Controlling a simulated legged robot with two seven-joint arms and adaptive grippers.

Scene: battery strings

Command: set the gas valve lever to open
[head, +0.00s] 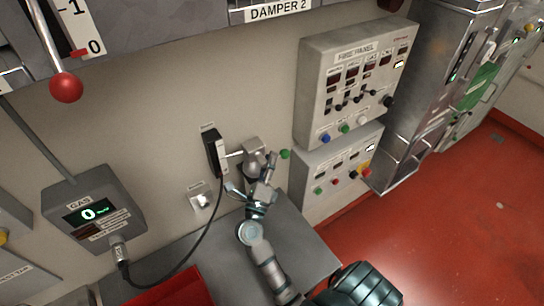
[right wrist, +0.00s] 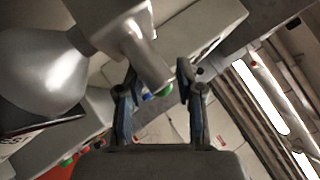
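A grey metal fitting (head: 254,153) stands out from the wall right of a black handset-like box, with a green ball (head: 285,154) at its right. I cannot tell for sure whether this is the gas valve lever. My right gripper (head: 254,180) is just below the fitting and partly overlaps it. In the right wrist view my right gripper (right wrist: 157,88) has its fingers apart. The end of a thick grey bar (right wrist: 145,58) lies before or between them; contact is not clear. A rounded grey body (right wrist: 40,75) is at the left. My left gripper is not in view.
A gas readout box (head: 95,214) showing 0 is at the left. The black box (head: 212,153) has a hanging cable. The fire panel (head: 312,75) and a smaller panel (head: 310,172) stand right of the gripper. A red-ball lever (head: 66,88) is upper left. Red floor is clear at right.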

